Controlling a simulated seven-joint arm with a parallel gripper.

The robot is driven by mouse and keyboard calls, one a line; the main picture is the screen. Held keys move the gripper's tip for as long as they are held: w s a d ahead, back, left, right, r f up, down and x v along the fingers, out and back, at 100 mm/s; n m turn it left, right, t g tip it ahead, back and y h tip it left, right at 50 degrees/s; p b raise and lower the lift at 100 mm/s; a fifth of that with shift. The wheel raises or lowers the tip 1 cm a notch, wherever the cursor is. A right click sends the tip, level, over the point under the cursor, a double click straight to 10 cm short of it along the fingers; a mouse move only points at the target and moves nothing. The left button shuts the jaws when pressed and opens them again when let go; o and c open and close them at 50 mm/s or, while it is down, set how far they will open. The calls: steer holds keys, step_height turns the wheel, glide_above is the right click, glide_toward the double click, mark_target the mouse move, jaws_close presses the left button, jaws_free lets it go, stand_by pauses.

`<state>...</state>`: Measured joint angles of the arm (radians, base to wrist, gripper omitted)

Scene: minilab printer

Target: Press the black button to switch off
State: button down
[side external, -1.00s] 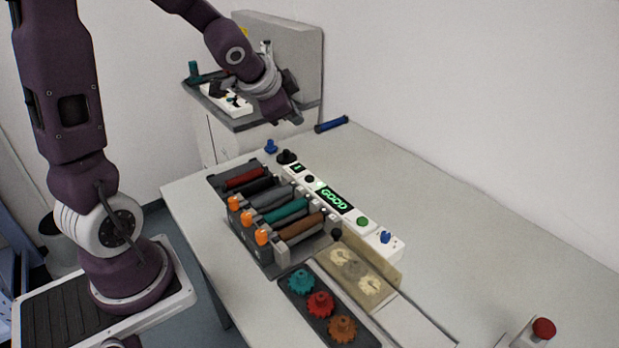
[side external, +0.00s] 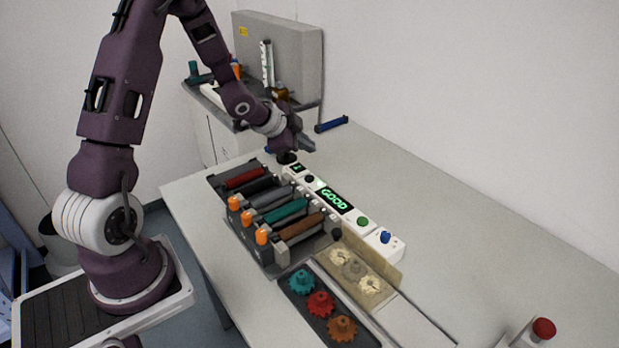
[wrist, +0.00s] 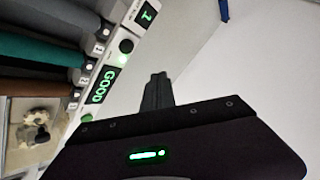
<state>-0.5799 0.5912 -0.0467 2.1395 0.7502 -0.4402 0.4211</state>
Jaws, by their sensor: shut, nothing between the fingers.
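A white control panel (side external: 373,229) carries a lit green "GOOD" display (side external: 335,199) and a small display reading "1" (side external: 297,168). The black button (side external: 309,179) sits between the two displays. It also shows in the wrist view (wrist: 126,46), with a small green light beside it. My gripper (side external: 308,147) is shut and empty, above the far end of the panel. In the wrist view its closed fingers (wrist: 158,82) appear to the right of the panel, apart from the button.
A green button (side external: 362,221) and a blue knob (side external: 385,237) are at the panel's near end. A black knob (side external: 286,158) stands by its far end. Several coloured rollers lie left of the panel. A red button (side external: 543,329) is at the front right. The table right of the panel is clear.

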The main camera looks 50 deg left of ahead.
mark_target(307, 179)
steer(key=shift+f, duration=3.15)
steer(key=shift+f, duration=0.4)
steer(key=shift+f, duration=0.45)
steer(key=shift+r, duration=0.85)
steer(key=shift+r, duration=2.55)
